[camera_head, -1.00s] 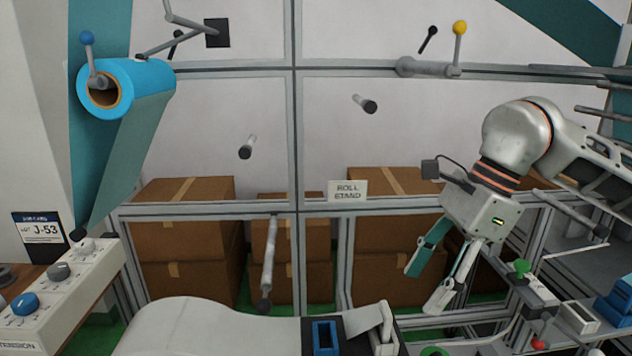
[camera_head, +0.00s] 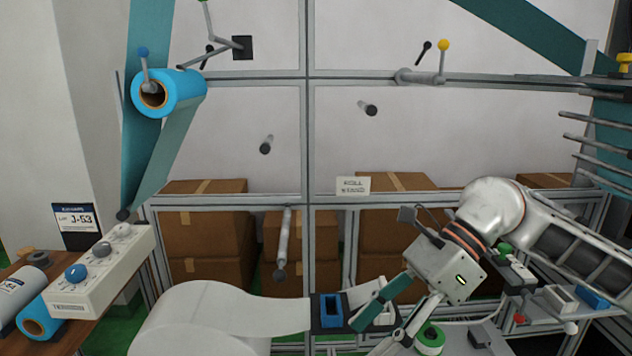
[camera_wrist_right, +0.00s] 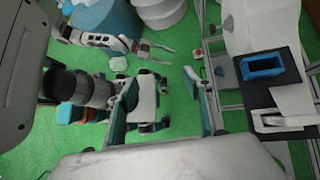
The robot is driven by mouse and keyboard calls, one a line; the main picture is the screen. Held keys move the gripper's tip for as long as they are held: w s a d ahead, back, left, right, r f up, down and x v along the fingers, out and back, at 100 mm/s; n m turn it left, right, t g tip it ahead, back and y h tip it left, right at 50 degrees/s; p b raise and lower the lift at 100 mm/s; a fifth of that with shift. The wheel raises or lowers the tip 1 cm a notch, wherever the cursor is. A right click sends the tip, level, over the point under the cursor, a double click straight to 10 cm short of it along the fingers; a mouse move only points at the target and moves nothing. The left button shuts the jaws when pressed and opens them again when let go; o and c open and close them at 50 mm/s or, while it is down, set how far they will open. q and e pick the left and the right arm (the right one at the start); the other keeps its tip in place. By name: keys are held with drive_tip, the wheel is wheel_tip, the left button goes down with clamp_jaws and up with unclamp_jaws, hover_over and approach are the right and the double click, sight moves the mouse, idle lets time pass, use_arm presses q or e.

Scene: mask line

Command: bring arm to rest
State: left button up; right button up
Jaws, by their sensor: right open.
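My right gripper (camera_head: 377,336) comes in from the right in the head view, pointing down and left. One finger is teal and one is pale, and they stand apart. In the right wrist view the same gripper (camera_wrist_right: 168,118) has its fingers wide apart, with green floor between them and nothing held. In the head view it is in front of a black holder with a blue frame (camera_head: 331,309). No left arm shows in the head view. A small two-pronged gripper (camera_wrist_right: 155,50), which looks like my left one, shows at the top of the right wrist view.
A white roll (camera_head: 200,322) lies at the bottom, its web running to the holder. A control box with knobs (camera_head: 100,272) stands at left. A blue roll (camera_head: 180,92) hangs above. Cardboard boxes (camera_head: 205,240) sit behind the metal frame (camera_head: 309,130). Small machine parts (camera_head: 515,275) crowd the right.

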drive_tip(key=s+a+r+m+y, duration=0.2)
drive_tip(key=a+m+y, duration=0.7)
drive_tip(key=a+y, duration=0.2)
drive_tip(key=w+d+f+m+t+h, duration=0.35)
drive_tip(key=d+f+m+t, duration=0.2)
drive_tip(key=m+t, duration=0.6)
drive_tip(key=w+d+f+m+t+h, duration=0.2)
drive_tip(key=w+d+f+m+t, duration=0.4)
drive_tip(key=m, duration=0.8)
drive_tip(key=s+d+f+m+h, duration=0.1)
drive_tip(key=d+f+m+h, duration=0.15)
drive_tip(key=f, duration=0.35)
drive_tip(key=s+d+f+m+t+h, duration=0.1)
drive_tip(key=f+m+h, duration=0.2)
drive_tip(key=f, duration=0.2)
drive_tip(key=s+d+f+m+h, duration=0.1)
drive_tip(key=s+f+m+h, duration=0.15)
drive_tip(key=f, duration=0.35)
drive_tip(key=s+d+f+m+g+h, duration=0.2)
drive_tip(key=s+d+f+m, duration=0.1)
drive_tip(key=s+f, duration=0.3)
drive_tip(key=s+d+f+m+g+h, duration=0.1)
drive_tip(key=s+d+f+m+g, duration=0.2)
drive_tip(key=s+f, duration=0.4)
wheel_tip(320, 180, down, 4)
drive_tip(key=shift+s+d+r+m+h, duration=0.1)
drive_tip(key=shift+s+d+m+h, duration=0.25)
drive_tip(key=shift+m, duration=0.4)
drive_tip(key=shift+w, duration=0.15)
drive_tip(key=shift+d, duration=0.15)
